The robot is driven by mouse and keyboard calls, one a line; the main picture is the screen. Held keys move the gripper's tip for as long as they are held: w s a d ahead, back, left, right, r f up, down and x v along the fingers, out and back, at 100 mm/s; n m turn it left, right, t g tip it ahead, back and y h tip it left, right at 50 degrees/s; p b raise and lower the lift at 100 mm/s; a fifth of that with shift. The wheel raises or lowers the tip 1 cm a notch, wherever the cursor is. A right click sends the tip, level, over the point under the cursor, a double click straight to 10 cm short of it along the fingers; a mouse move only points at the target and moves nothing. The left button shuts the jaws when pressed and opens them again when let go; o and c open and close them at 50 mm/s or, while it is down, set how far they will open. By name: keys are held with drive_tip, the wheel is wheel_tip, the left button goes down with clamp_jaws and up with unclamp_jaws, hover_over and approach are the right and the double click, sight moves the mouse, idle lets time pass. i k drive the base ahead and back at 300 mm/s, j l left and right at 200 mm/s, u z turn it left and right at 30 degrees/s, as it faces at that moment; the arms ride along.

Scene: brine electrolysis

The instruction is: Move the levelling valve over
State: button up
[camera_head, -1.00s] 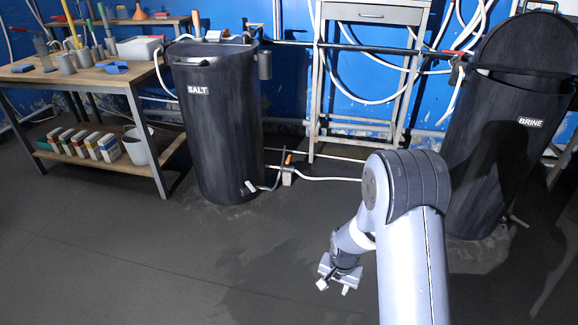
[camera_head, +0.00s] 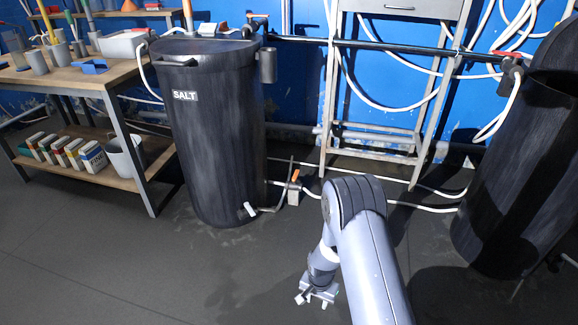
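A small valve with an orange lever (camera_head: 295,176) sits low on the white line between the two black tanks, just right of the SALT tank (camera_head: 208,135). I take it for the levelling valve. Its lever points up, slightly tilted. A grey block (camera_head: 293,196) is under it. The BRINE tank (camera_head: 500,185) is at the right, partly cut off by the picture edge. My gripper (camera_head: 313,301) hangs low over the floor, nearer to me than the valve and apart from it. Its two fingers look spread, with nothing between them.
A wooden workbench (camera_head: 110,80) with tools and a lower shelf of boxes stands at the left. A metal stand (camera_head: 383,130) is against the blue wall. White hoses hang behind it, and a white line (camera_head: 425,208) runs along the floor. The floor in front is clear.

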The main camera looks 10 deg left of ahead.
sight(295, 176)
drive_tip(key=i+u, duration=0.1)
drive_tip(key=i, duration=0.6)
drive_tip(key=i+u, duration=0.1)
drive_tip(key=i, duration=0.6)
drive_tip(key=i+l+u, duration=0.1)
drive_tip(key=i, duration=0.6)
drive_tip(key=i+l+u, duration=0.1)
drive_tip(key=i, duration=0.55)
drive_tip(key=i+l, duration=0.05)
drive_tip(key=l, duration=0.05)
